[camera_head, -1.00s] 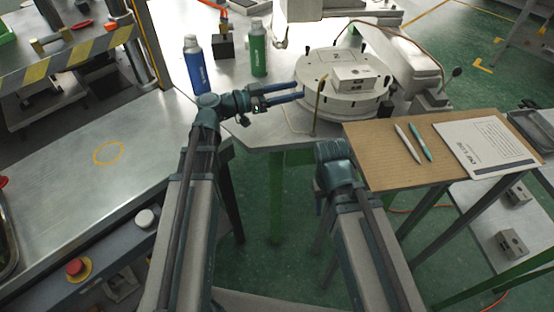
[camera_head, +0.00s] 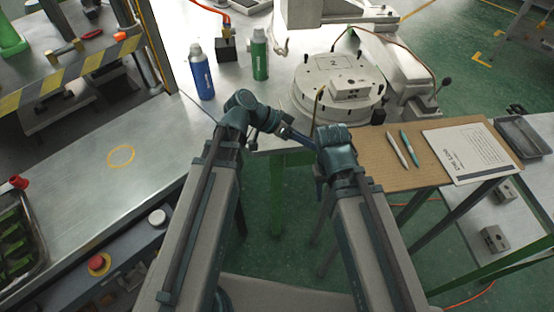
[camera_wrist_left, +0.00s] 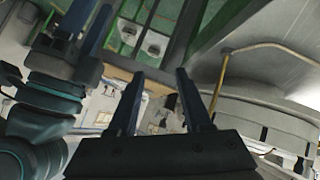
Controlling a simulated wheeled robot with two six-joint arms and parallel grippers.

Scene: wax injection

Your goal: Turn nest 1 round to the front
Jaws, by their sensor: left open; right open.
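The round white turntable (camera_head: 310,101) stands on the bench at the upper middle of the head view. A plate marked 2 (camera_head: 333,63) lies toward its back, and a pale block (camera_head: 352,88) sits toward its front. I cannot read a nest 1 label. A thin yellowish rod (camera_head: 317,108) stands at its front edge. My left gripper (camera_head: 302,138) is below and in front of the turntable, apart from it. In the left wrist view it (camera_wrist_left: 160,73) is open and empty. My right gripper (camera_wrist_left: 85,22) shows open there; in the head view its own wrist hides it.
A blue bottle (camera_head: 201,72) and a green bottle (camera_head: 260,55) stand left of the turntable. A brown board (camera_head: 375,165) with pens and a printed sheet (camera_head: 465,150) lies to the right. My two wrists are close together.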

